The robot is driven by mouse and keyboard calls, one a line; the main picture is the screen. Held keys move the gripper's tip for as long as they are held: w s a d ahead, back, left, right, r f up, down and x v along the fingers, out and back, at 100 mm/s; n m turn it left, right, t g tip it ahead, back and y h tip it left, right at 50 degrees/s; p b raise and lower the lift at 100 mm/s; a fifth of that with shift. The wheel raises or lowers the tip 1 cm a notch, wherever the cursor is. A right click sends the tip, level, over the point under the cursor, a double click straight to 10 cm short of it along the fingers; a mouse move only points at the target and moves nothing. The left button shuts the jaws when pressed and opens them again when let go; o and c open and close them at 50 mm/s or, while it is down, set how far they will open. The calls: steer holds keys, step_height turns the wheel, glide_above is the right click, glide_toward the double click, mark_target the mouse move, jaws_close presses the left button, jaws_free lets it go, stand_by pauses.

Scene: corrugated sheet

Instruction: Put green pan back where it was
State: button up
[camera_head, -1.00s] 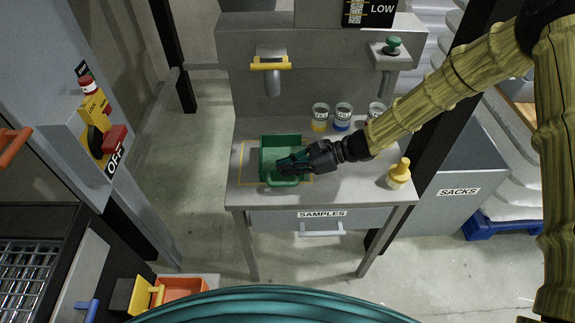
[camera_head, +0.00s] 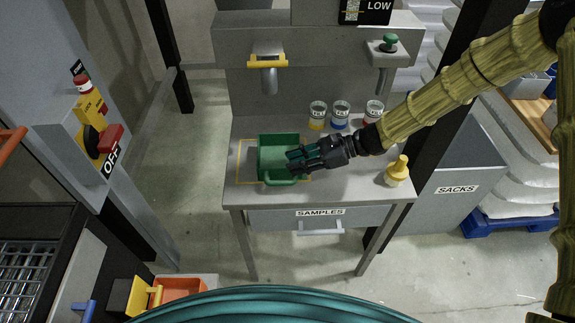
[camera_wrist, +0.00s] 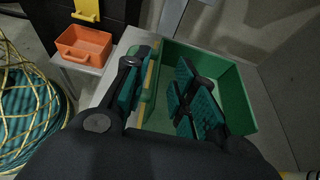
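The green pan (camera_head: 279,143) is an open rectangular tray with a handle along its front side. It sits on the grey table, overlapping a yellow outlined area (camera_head: 240,162). My gripper (camera_head: 297,160) is over the pan's right front part. In the wrist view the gripper (camera_wrist: 160,88) has its fingers spread apart. One finger is by the handle side and the other shows over the inside of the green pan (camera_wrist: 235,95). Whether a finger touches the pan is hard to tell.
Several jars, such as a blue-labelled one (camera_head: 340,115), stand at the table's back. A yellow bottle (camera_head: 397,171) is at the right. A SAMPLES drawer (camera_head: 296,220) is below. An orange bin (camera_head: 182,288) is lower left. A yellow-lipped spout (camera_head: 268,65) hangs above.

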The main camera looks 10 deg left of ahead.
steer(key=v, duration=0.8)
steer(key=shift+d+b, duration=0.15)
steer(key=shift+b, duration=0.3)
